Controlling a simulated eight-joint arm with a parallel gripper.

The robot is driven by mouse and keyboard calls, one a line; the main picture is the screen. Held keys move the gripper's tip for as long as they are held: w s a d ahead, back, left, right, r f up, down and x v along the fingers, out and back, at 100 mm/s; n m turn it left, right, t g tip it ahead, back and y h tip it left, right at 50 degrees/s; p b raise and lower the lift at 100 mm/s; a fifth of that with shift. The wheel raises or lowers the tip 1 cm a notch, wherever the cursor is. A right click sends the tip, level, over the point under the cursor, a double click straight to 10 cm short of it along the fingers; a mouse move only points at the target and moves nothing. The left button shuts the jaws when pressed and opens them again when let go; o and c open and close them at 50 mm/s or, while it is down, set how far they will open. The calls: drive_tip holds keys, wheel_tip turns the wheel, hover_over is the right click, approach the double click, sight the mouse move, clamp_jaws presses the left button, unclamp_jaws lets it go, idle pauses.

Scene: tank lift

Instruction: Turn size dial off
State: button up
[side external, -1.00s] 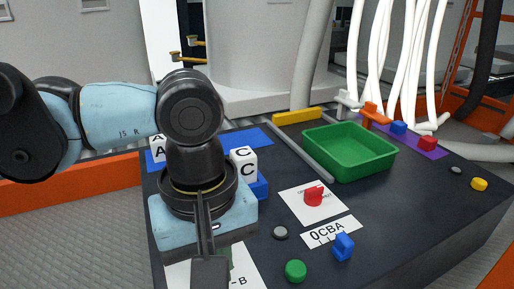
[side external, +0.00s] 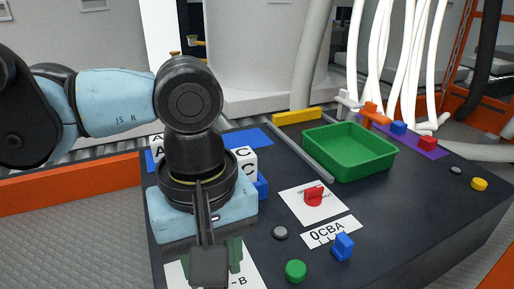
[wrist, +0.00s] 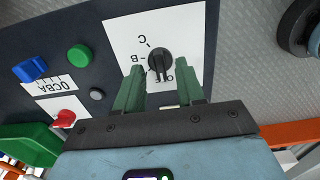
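The size dial is a black knob (wrist: 160,60) on a white card (wrist: 122,30) marked OFF, B and C, seen upside down in the wrist view. The OFF mark is partly covered by a finger. My gripper (wrist: 160,70) has two green fingers, spread apart on either side of the knob, with gaps between them and it. I cannot tell whether the tips reach down beside the knob. In the side view, my gripper (side external: 222,254) is over the card (side external: 248,282) and the knob is hidden behind it.
A green button (side external: 295,271), grey button (side external: 280,233), blue knob (side external: 343,247) and red knob (side external: 313,196) are to the right. A green tray (side external: 350,168) stands farther back. White lettered cubes (side external: 244,162) are behind my wrist.

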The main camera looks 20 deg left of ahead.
wheel_tip(320, 180, up, 11)
idle(0.5)
drive_tip(key=w+a+f+m+t, duration=0.1)
drive_tip(key=a+f+m+t, duration=0.1)
drive_tip(key=a+f, duration=0.3)
drive_tip(key=w+a+f+m+t, duration=0.2)
drive_tip(key=a+f+m, duration=0.2)
drive_tip(key=a, duration=1)
drive_tip(key=w+a+f+m+t, duration=0.2)
drive_tip(key=a+f+m+t, duration=0.1)
drive_tip(key=a+f, duration=0.5)
drive_tip(key=shift+a, duration=1.25)
